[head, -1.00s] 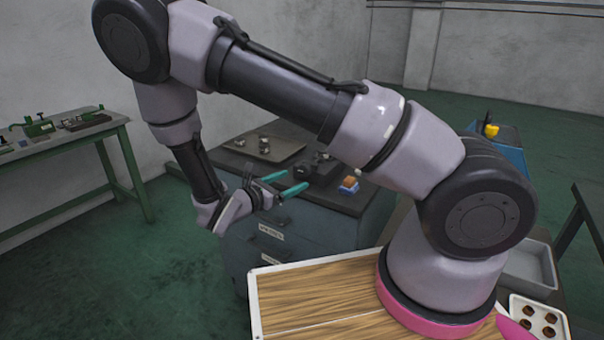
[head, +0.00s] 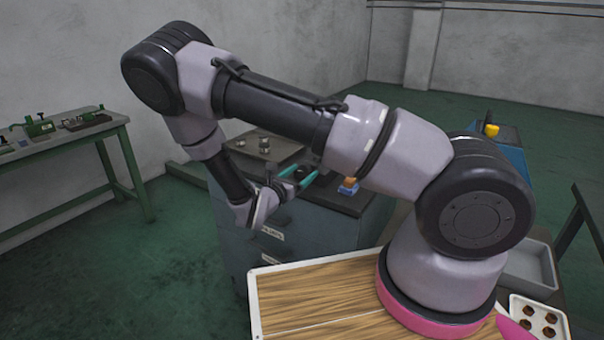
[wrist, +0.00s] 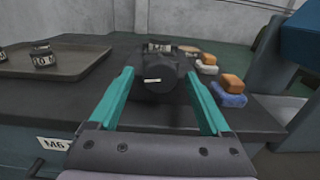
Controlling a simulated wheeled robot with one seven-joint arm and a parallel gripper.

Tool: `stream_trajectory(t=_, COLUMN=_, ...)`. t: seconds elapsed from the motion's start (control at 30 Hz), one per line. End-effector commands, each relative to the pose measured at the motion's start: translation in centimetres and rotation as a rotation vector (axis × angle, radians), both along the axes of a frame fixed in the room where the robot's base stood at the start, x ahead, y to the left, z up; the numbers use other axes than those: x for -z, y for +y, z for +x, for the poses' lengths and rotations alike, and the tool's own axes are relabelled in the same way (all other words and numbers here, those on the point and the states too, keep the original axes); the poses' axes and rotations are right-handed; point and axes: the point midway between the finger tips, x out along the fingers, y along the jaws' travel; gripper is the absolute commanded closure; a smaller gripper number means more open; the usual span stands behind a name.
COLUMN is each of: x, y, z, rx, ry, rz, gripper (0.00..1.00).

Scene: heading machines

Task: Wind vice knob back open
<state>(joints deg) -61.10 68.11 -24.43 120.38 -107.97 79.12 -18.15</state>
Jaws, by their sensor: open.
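The vice knob (wrist: 152,87) is a dark round part with a small pale mark, facing me at the near side of the dark vice (wrist: 166,62) on the cabinet top. In the wrist view my gripper (wrist: 158,74) has its two teal fingers spread, one on each side of the knob, with gaps at both sides. I cannot tell whether the fingertips reach around the knob or stop short of it. In the head view my gripper (head: 298,174) is at the cabinet's front edge, and my arm hides most of the vice.
A tray (wrist: 62,60) with metal parts lies left of the vice. A green bench (head: 75,136) stands far left. Open floor lies between them.

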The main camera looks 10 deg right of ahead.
Motion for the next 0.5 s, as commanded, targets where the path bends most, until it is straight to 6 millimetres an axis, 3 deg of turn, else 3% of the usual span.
stream_trajectory(t=0.3, x=0.0, y=-0.24, z=0.24, rx=0.0, ry=-0.001, rz=0.001, gripper=0.18)
stream_trajectory(t=0.37, x=0.0, y=-0.23, z=0.23, rx=0.0, ry=-0.001, rz=0.001, gripper=0.37)
stream_trajectory(t=0.5, x=-0.01, y=-0.23, z=0.23, rx=0.0, ry=-0.001, rz=0.001, gripper=0.91)
